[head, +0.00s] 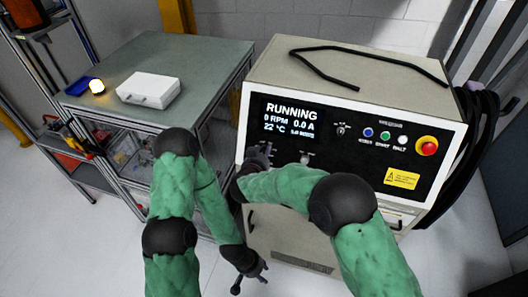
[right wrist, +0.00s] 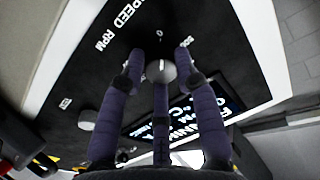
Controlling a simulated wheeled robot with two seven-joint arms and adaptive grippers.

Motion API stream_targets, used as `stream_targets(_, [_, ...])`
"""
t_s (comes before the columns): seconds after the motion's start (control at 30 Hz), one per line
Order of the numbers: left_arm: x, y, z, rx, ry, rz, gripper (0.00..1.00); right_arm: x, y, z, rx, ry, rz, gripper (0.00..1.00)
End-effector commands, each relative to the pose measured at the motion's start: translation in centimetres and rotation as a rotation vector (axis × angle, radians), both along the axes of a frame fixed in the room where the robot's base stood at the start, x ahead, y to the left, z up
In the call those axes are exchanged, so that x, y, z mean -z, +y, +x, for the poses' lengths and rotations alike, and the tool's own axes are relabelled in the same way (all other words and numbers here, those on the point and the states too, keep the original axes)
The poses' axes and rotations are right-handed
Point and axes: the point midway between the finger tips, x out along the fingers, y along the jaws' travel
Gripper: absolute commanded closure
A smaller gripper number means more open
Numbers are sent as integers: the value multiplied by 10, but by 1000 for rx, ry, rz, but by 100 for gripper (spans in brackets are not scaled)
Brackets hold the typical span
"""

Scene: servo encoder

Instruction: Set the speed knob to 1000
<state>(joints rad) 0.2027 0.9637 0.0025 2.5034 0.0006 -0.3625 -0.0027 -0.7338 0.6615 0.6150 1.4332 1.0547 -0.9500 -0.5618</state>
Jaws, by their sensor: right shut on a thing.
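The speed knob (right wrist: 161,70) is a grey round knob on the black panel, under a "0" mark, with "SPEED RPM" printed beside it. A light pointer line on it appears to face the 0. My right gripper (right wrist: 158,75) has its dark fingers around the knob and is shut on it; in the head view this gripper (head: 262,155) is at the panel's lower left and hides the knob. The display (head: 289,118) reads RUNNING, 0 RPM, 0.0 A, 22 °C. My left gripper (head: 249,277) is low in front of the cabinet, fingers spread, empty.
The panel also has a second knob (head: 305,158), a selector (head: 341,129), blue, green and white buttons, and a red emergency stop (head: 427,146). A black cable (head: 325,70) lies on the cabinet. A side table (head: 150,60) holds a white box (head: 148,89) and a lit lamp (head: 97,87).

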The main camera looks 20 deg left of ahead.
Motion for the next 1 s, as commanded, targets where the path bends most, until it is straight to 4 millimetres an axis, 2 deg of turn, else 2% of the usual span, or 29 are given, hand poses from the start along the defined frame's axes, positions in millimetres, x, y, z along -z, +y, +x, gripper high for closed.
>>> stream_targets(0.47, [8,0,0,0,0,0,60,-5,-1,4,42,-14,81,100])
stream_targets(1.0, [46,0,0,0,0,0,60,-6,-2,5,241,-34,504,100])
